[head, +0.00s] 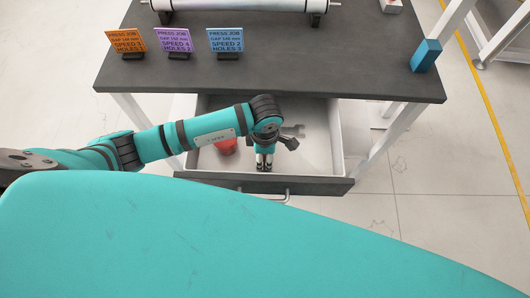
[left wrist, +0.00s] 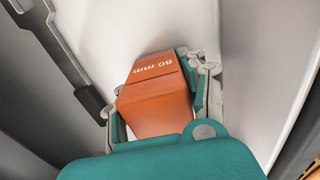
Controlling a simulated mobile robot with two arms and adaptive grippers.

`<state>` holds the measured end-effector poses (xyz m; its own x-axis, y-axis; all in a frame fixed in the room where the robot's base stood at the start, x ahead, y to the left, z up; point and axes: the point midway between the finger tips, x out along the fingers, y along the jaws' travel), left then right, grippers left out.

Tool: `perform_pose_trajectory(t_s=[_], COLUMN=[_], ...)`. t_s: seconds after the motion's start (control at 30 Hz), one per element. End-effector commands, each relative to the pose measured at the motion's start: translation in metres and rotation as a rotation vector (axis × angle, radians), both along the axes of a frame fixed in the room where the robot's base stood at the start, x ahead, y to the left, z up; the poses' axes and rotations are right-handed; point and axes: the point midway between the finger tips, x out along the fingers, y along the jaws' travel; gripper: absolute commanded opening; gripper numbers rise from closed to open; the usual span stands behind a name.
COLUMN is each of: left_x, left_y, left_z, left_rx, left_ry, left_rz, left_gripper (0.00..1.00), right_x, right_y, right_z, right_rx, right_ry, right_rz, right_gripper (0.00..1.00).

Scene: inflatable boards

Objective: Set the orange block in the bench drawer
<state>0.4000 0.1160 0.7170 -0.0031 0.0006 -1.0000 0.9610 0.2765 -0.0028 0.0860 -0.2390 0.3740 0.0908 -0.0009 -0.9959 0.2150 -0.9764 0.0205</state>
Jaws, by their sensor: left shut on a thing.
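The orange block (left wrist: 158,98), marked "80 mm", sits between the fingers of my left gripper (left wrist: 160,110) in the left wrist view. In the head view my left gripper (head: 264,166) points down inside the open bench drawer (head: 337,137), near its front, and is shut on the block. There the block is hidden by my gripper and wrist. Pale drawer surfaces surround the block in the wrist view. I cannot tell whether the block touches the drawer floor. My right gripper is not in view.
On the dark bench top (head: 300,75) stand job cards (head: 173,40), a blue block (head: 426,56) and a roller (head: 240,5).

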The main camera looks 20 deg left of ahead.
Motion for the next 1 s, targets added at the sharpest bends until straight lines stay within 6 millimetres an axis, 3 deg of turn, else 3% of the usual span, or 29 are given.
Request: perform_pose_trajectory(t_s=[0.33,0.37,0.5,0.8,1.0], left_x=[0.001,0.001,0.001,0.001,0.003], left_y=[0.000,0.000,0.000,0.000,0.000], left_z=[-0.005,-0.003,-0.003,-0.001,0.022], left_rx=[-0.001,0.000,0.000,-0.001,-0.003], left_ry=[-0.002,-0.002,-0.002,-0.002,-0.008], left_rz=[-0.001,-0.001,-0.001,0.000,-0.003], left_gripper=[0.05,0.46,0.65,0.66,0.66], right_x=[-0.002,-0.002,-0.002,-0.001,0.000], right_y=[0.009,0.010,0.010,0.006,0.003], right_z=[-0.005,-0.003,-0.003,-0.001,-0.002], right_rx=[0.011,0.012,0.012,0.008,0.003], right_ry=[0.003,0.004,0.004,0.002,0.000], right_rz=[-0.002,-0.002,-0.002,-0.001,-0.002], right_gripper=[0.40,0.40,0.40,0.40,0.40])
